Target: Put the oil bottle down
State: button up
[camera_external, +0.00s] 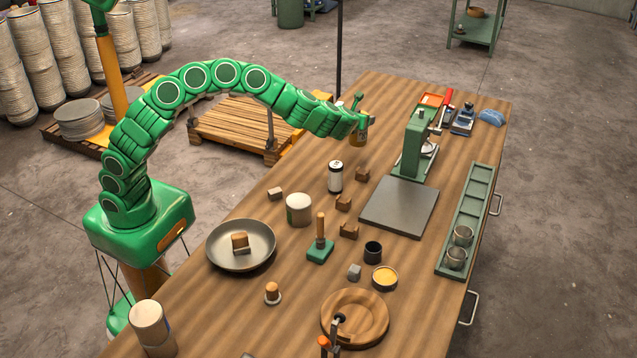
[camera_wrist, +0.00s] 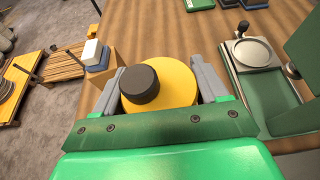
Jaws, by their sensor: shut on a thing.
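My gripper (camera_external: 359,124) is at the far left part of the wooden table, to the left of the green press. It is shut on the oil bottle (camera_external: 357,140), which is amber-yellow and mostly hidden by the gripper. In the wrist view the bottle (camera_wrist: 180,80) shows from above as a yellow round body with a dark cap, between the two grey fingers of my gripper (camera_wrist: 158,86). I cannot tell whether its base touches the table (camera_external: 385,92).
The green press (camera_external: 413,145) stands to the right, with a grey plate (camera_external: 399,206) in front of it. In the wrist view a blue and white item (camera_wrist: 95,54) is left of the bottle.

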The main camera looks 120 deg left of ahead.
aim_at(363, 135)
jog(key=shift+w+a+f, duration=0.4)
jog(key=shift+f, duration=0.7)
jog(key=shift+w+a+f, duration=0.35)
jog(key=shift+f, duration=0.8)
jog(key=shift+w+a+f, duration=0.4)
jog(key=shift+f, duration=0.7)
jog(key=shift+f, duration=0.15)
jog(key=o, duration=1.3)
jog(key=v, duration=1.1)
jog(key=shift+d+r, duration=0.3)
jog(key=shift+d, duration=0.2)
